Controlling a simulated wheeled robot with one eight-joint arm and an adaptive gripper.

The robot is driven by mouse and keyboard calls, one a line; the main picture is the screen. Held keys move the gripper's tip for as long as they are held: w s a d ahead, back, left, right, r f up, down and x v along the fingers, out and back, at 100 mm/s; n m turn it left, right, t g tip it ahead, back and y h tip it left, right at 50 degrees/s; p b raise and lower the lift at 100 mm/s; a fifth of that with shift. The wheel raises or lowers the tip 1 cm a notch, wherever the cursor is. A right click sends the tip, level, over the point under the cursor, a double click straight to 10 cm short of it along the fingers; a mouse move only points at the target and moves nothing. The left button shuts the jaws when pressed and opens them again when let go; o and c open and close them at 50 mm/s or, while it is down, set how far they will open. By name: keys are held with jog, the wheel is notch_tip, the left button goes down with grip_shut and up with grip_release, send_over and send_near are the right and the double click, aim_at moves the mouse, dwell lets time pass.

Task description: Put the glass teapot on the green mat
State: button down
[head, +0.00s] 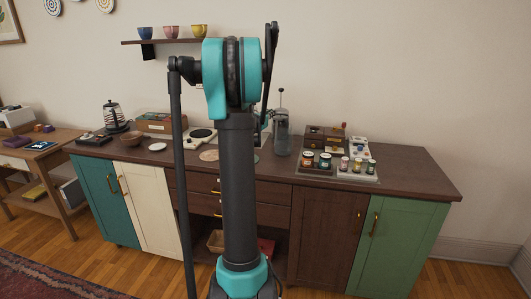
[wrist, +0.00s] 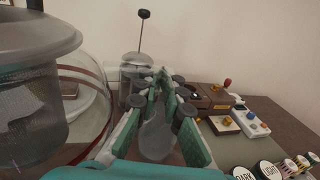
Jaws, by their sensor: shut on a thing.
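The glass teapot (wrist: 98,115) fills the left of the wrist view, close to the camera, with a grey strainer inside and a dark lid knob at the top edge. My gripper (wrist: 165,80) has its green-padded fingers drawn together beside the teapot, and a clear glass part shows between them; the exact grip on it is partly hidden. In the head view my arm hides the gripper and most of the teapot. A grey-green flat surface shows right of the fingers in the wrist view; I cannot tell whether it is the green mat.
A glass press (head: 283,135) with a tall plunger stands behind the gripper. Several small jars (head: 325,161) and wooden boxes (head: 325,135) crowd the right. A black-based glass vessel (head: 114,117), white dish (head: 157,147) and scale (head: 199,137) stand left. The counter's right end (head: 420,175) is clear.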

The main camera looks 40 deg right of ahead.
notch_tip(320, 180, down, 17)
jog(key=shift+r, duration=0.15)
dwell(0.5)
jog(key=c, duration=2.1)
grip_release()
jog(key=shift+c, duration=0.2)
jog(key=o, duration=0.5)
